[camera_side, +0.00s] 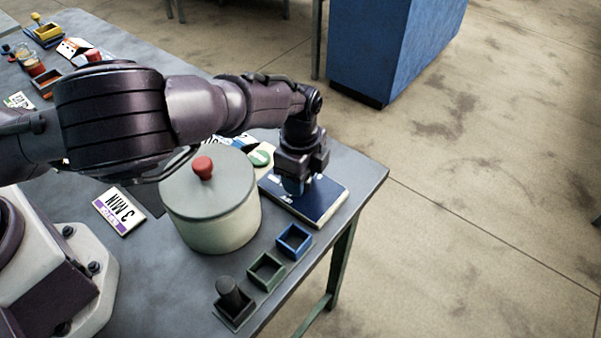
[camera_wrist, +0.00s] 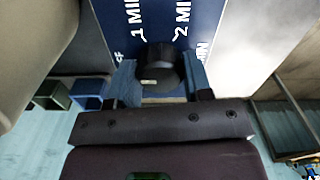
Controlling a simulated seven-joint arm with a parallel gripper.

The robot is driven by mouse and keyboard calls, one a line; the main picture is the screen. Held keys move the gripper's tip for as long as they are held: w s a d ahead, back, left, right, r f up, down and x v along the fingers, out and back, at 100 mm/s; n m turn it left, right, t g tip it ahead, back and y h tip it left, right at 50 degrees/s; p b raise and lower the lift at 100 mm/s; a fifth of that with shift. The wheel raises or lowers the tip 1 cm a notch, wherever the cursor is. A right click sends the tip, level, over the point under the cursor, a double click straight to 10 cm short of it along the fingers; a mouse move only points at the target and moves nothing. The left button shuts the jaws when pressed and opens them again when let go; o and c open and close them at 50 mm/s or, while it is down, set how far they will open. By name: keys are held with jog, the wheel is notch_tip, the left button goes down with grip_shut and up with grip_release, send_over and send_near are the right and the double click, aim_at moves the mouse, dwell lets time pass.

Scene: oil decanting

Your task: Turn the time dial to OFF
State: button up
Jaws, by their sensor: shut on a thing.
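The time dial is a dark round knob (camera_wrist: 163,66) on a dark blue panel (camera_wrist: 205,12) in the wrist view. White labels "1 MIN" and "2 MIN" show beyond the knob, with part of another "MIN" at right and a cut-off label at left. A small pale mark shows on the knob's near side; I cannot tell which label it points to. My gripper (camera_wrist: 161,82) is shut on the knob, one blue finger on each side. In the side view the panel (camera_side: 322,208) lies near the table corner, and my gripper (camera_side: 297,188) stands over it, hiding the knob.
A lidded pot (camera_side: 215,222) with a red knob stands just left of the panel.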

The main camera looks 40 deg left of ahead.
jog(key=shift+n, duration=0.3)
jog(key=o, duration=0.9)
jog(key=shift+r, duration=0.1)
notch_tip(320, 180, up, 13)
jog(key=shift+f, duration=0.1)
